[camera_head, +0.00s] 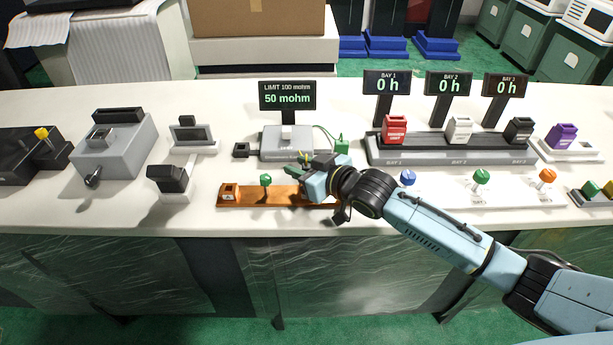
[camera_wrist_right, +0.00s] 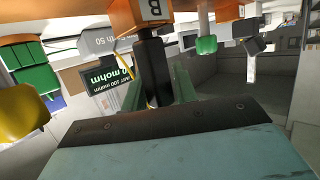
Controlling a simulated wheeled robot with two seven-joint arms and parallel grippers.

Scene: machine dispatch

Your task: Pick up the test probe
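My right gripper (camera_head: 308,162) is over the right end of an orange rack (camera_head: 245,193), in front of the meter reading 50 mohm. In the right wrist view its two green fingers (camera_wrist_right: 160,88) stand on either side of a black, handle-like piece (camera_wrist_right: 152,65), likely the test probe. That piece reaches up to the orange block marked B (camera_wrist_right: 142,12). I cannot tell whether the fingers press on it. In the head view my gripper and wrist hide this spot. My left gripper is not in view.
A green knob (camera_head: 265,180) stands on the rack, left of my gripper. Behind is the meter base (camera_head: 283,143) with a green block (camera_head: 341,147) and a cable. A bay rack (camera_head: 440,155) is to the right. Bare table lies in front of the grey machine (camera_head: 118,155).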

